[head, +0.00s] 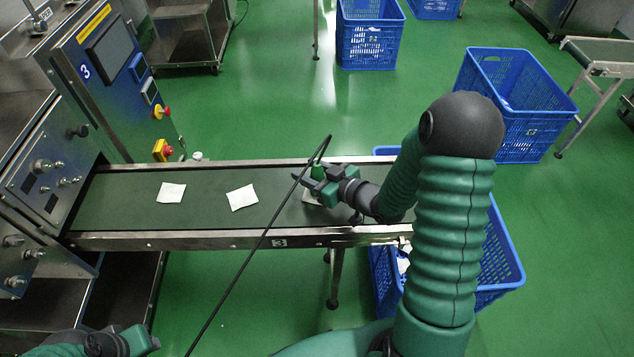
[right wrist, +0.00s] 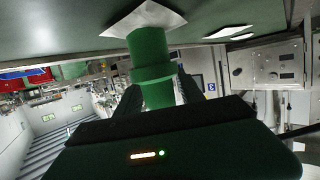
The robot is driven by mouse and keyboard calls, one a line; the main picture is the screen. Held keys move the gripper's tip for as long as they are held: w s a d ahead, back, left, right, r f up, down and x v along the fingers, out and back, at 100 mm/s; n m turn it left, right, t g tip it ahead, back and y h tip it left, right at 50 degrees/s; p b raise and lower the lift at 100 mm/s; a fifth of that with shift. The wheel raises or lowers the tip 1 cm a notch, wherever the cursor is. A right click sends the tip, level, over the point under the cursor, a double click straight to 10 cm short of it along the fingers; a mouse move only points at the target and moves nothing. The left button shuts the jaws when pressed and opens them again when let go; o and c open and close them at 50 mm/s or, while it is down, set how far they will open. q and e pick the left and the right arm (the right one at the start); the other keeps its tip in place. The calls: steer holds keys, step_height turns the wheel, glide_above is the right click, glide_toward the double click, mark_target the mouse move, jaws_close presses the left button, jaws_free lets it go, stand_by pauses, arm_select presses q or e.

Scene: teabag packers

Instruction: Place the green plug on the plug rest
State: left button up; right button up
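The green plug (head: 317,172) is at my right gripper (head: 312,182), above the belt near its right end. A black cable (head: 262,240) arcs up from it and runs down to the bottom edge. In the right wrist view the plug (right wrist: 152,60) is a green cylinder between the two dark fingers (right wrist: 158,98), which look closed on it. Its far end meets or nears a pale square piece (right wrist: 118,24); contact is unclear. I cannot identify the plug rest for sure. My left gripper (head: 142,341) is partly in view at the bottom left; its fingers are unclear.
The conveyor (head: 110,186) carries two white teabags (head: 171,193) (head: 242,197) left of my right gripper. A machine panel with buttons (head: 110,60) stands at the left. Blue crates (head: 505,275) (head: 520,110) stand on the green floor, one under the belt's right end.

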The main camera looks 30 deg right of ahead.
jaws_close()
